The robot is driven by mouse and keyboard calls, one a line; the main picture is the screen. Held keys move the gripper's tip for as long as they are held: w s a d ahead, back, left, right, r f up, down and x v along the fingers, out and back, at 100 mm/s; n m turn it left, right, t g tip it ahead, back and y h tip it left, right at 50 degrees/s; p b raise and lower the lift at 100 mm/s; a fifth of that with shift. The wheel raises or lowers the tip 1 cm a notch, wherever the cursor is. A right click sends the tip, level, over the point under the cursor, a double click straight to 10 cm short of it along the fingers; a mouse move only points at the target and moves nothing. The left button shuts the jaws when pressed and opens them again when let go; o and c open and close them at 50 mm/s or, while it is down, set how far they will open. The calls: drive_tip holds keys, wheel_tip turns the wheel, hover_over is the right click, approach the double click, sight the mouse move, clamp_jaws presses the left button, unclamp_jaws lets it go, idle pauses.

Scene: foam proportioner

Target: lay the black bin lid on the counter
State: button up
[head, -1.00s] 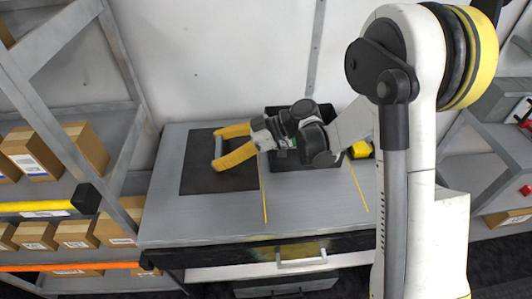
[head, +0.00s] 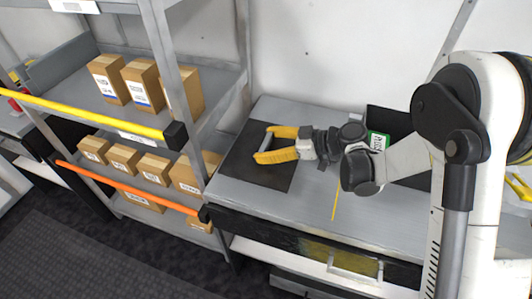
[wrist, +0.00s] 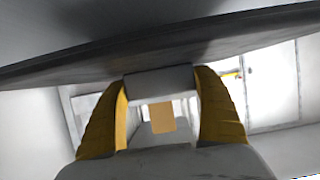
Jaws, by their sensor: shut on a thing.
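The black bin lid (head: 262,178) is a flat dark square at the left end of the grey counter (head: 300,208). It looks level; whether it touches the counter or is just above is hard to tell. My gripper (head: 263,144) has its yellow fingers shut on the lid's grey handle bar, which shows between the fingertips in the wrist view (wrist: 160,82). In that view the lid's dark underside or face (wrist: 150,55) fills the top. A black bin (head: 388,118) with a green label stands at the counter's back, partly hidden by my arm.
A shelf rack with cardboard boxes (head: 142,85) stands left of the counter, with yellow (head: 85,115) and orange (head: 130,188) bars along it. A drawer with a pale handle (head: 352,268) is in the counter's front. Counter surface right of the lid has thin yellow lines (head: 335,205).

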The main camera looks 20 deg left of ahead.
drive_tip(key=shift+f+b, duration=0.45)
drive_tip(key=shift+f, duration=0.95)
drive_tip(key=shift+f, duration=0.2)
drive_tip(key=o, duration=1.2)
drive_tip(key=shift+o, duration=0.2)
drive_tip(key=shift+r, duration=0.1)
drive_tip(key=shift+d+r, duration=0.1)
drive_tip(key=shift+r, duration=0.15)
drive_tip(key=p+v, duration=0.2)
drive_tip(key=v, duration=0.5)
drive_tip(key=shift+d, duration=0.15)
